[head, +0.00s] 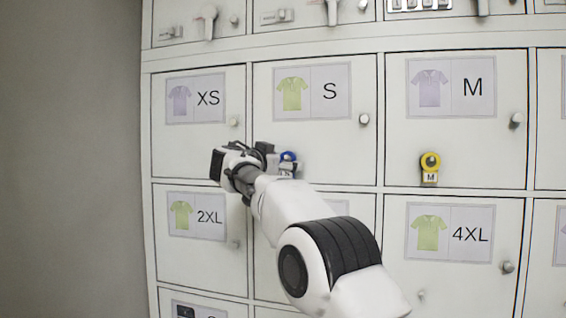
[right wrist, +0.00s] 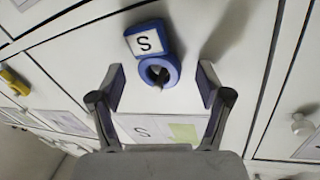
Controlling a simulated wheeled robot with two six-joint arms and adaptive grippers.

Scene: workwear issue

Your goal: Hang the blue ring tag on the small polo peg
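The blue ring tag (head: 288,157) is at the lower left of the small polo door (head: 325,155), which has an S sign with a green polo. In the right wrist view the blue ring tag (right wrist: 171,70) shows its ring and white S label. A small greyish peg end seems to show inside the ring; how far the ring sits on it I cannot tell. My right gripper (right wrist: 161,85) is open, its fingers on either side of the ring with gaps at both sides. In the head view it is partly hidden by its own arm. My left gripper is not in view.
A yellow ring tag (head: 430,162) marked M hangs low on the M door. Door knobs stick out, such as the S knob (head: 364,119) and M knob (head: 516,119). The XS door (head: 200,150) is left, with more doors above and below.

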